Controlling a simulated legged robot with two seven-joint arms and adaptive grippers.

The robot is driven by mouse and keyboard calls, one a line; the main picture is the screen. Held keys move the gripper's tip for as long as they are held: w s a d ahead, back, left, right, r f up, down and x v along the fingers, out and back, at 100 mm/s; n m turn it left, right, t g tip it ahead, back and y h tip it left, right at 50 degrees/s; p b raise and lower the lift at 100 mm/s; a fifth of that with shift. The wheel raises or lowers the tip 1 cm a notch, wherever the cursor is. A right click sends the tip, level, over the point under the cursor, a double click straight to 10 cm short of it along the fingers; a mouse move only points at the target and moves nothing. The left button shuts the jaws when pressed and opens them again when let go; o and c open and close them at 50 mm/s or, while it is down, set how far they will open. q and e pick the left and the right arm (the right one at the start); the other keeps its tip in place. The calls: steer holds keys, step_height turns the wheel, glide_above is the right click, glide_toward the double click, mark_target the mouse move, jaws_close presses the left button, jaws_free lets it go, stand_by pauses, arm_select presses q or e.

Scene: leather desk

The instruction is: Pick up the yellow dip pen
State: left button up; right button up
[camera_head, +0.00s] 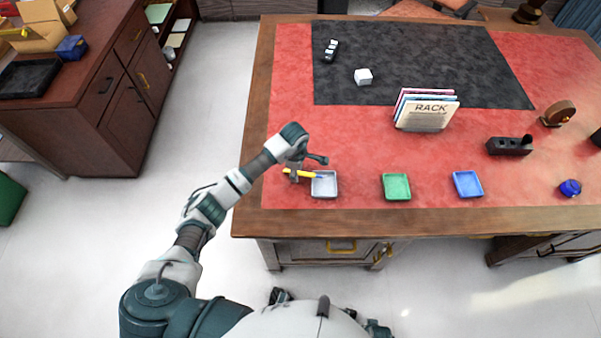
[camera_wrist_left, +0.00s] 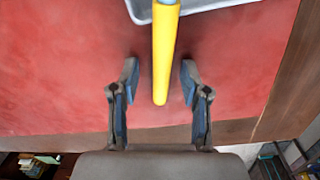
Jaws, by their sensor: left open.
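The yellow dip pen (camera_head: 302,173) lies at the front left of the desk, with one end over the grey tray (camera_head: 324,191). In the left wrist view the pen (camera_wrist_left: 164,50) runs from the top edge down between my fingers, and the tray's rim (camera_wrist_left: 215,7) shows behind it. In the wrist view the left gripper (camera_wrist_left: 157,82) is open, with one finger on each side of the pen and a gap to both. My right gripper is not in view.
A green tray (camera_head: 396,187) and a blue tray (camera_head: 467,184) stand to the right. Behind them are a book rack (camera_head: 426,110), a dark block (camera_head: 509,146) and a white cube (camera_head: 363,76). The desk's wooden front edge (camera_head: 400,222) is close to the trays.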

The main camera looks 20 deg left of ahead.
arm_select(q)
jaws_close()
stand_by(0.3)
